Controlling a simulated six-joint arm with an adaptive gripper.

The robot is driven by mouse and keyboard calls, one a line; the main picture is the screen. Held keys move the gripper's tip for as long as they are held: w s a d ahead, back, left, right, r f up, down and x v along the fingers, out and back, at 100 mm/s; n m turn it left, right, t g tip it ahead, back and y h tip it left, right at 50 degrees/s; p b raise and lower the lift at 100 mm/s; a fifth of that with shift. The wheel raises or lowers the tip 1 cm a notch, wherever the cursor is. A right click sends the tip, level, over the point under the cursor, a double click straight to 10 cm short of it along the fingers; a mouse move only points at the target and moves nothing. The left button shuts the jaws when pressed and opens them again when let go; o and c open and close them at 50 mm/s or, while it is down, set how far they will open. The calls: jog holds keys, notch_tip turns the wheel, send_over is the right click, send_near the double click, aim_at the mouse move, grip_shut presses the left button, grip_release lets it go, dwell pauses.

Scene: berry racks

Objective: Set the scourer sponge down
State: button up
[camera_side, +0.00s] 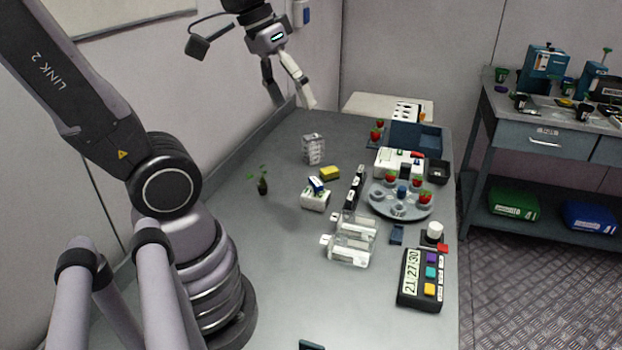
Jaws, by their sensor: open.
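The scourer sponge (330,173), yellow with a darker side, lies on the grey table in the side view, left of the black strip. My gripper (292,106) is high above the far left part of the table, up and to the left of the sponge. Its fingers are apart and I see nothing between them. The gripper and the sponge do not touch.
A clear rack (313,149) stands just behind the sponge, and a white box (315,198) in front of it. The table's front left is mostly clear.

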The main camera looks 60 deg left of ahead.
jog(key=s+m, duration=0.1)
jog(key=s+a+m+t+y, duration=0.1)
jog(key=s+r+m+y, duration=0.1)
jog(key=s, duration=0.1)
jog(key=shift+a+t, duration=0.3)
jog(key=shift+t, duration=0.1)
jog(key=shift+r, duration=0.1)
dwell(0.8)
